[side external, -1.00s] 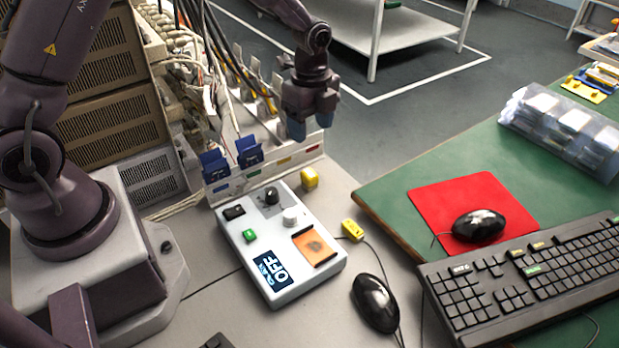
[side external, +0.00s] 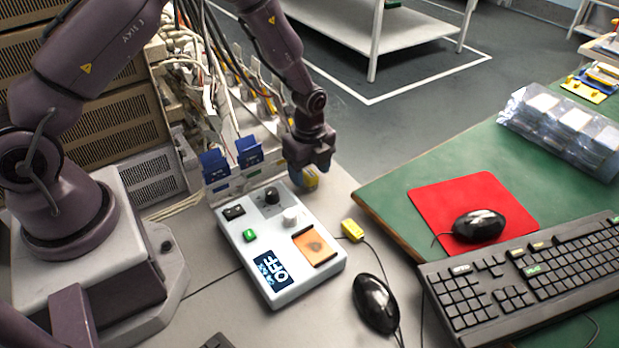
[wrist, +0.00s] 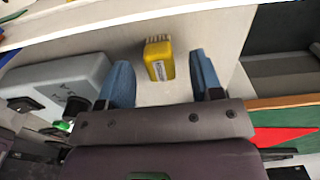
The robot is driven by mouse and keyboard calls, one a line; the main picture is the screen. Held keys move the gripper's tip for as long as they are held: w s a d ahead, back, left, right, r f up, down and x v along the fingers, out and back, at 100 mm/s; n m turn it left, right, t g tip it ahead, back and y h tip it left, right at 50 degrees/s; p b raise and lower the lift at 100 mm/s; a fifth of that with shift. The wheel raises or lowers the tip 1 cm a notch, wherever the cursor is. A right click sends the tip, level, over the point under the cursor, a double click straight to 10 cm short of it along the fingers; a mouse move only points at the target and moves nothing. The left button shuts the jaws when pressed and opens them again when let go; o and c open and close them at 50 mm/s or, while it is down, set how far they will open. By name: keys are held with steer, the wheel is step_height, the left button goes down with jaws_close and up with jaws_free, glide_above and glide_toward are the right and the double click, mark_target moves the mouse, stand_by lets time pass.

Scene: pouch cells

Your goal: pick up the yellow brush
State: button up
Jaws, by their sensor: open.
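The yellow brush (wrist: 160,66) is a small block with pale bristles at one end. In the wrist view it lies on the light grey table, ahead of and between my two blue fingers. The fingers do not visibly touch the brush.
A white control box (side external: 252,238) reading OFF stands close beside the brush. Blue clips (side external: 249,151) and a white rail (side external: 230,183) are behind it. A yellow connector (side external: 352,230) and a black mouse (side external: 375,304) lie to the right on bare table.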

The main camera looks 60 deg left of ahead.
steer(key=shift+f, duration=0.8)
steer(key=c, duration=1)
steer(key=shift+r, duration=0.1)
steer(key=shift+r, duration=0.55)
steer(key=s+r, duration=1.1)
steer(key=s, duration=0.3)
steer(key=shift+d+r, duration=0.4)
